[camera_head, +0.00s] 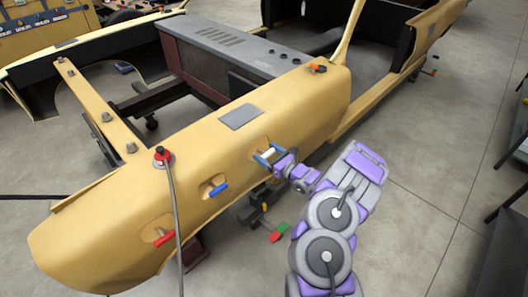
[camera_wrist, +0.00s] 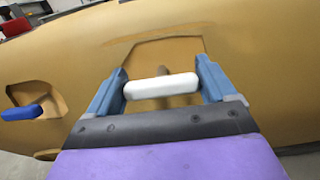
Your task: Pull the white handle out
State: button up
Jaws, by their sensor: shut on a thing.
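The white handle (camera_wrist: 161,87) is a short rounded bar on a stem at a recess in the yellow shell (camera_wrist: 240,45). In the wrist view it lies crosswise between the two blue fingers of my gripper (camera_wrist: 160,90). The fingers are shut on the handle's two ends. In the head view my gripper (camera_head: 268,155) reaches the front side of the shell from the right, and the white handle shows small between its fingers (camera_head: 267,154). The far end of the stem is hidden in the recess.
A blue handle (camera_head: 218,189) and a red handle (camera_head: 164,238) sit in recesses to the left. A grey cable (camera_head: 176,215) hangs from a red connector (camera_head: 163,157). Red and green pieces (camera_head: 278,232) stick out low below the shell. Open floor (camera_head: 430,140) lies to the right.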

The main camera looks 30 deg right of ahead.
jog(key=shift+s+d, duration=0.15)
jog(key=o, duration=1.1)
jog(key=shift+o, duration=1.1)
jog(key=shift+s+d+r, duration=0.1)
jog(key=shift+s, duration=0.1)
jog(key=shift+w, duration=0.1)
jog(key=p+v, duration=0.2)
jog(key=v, duration=1.5)
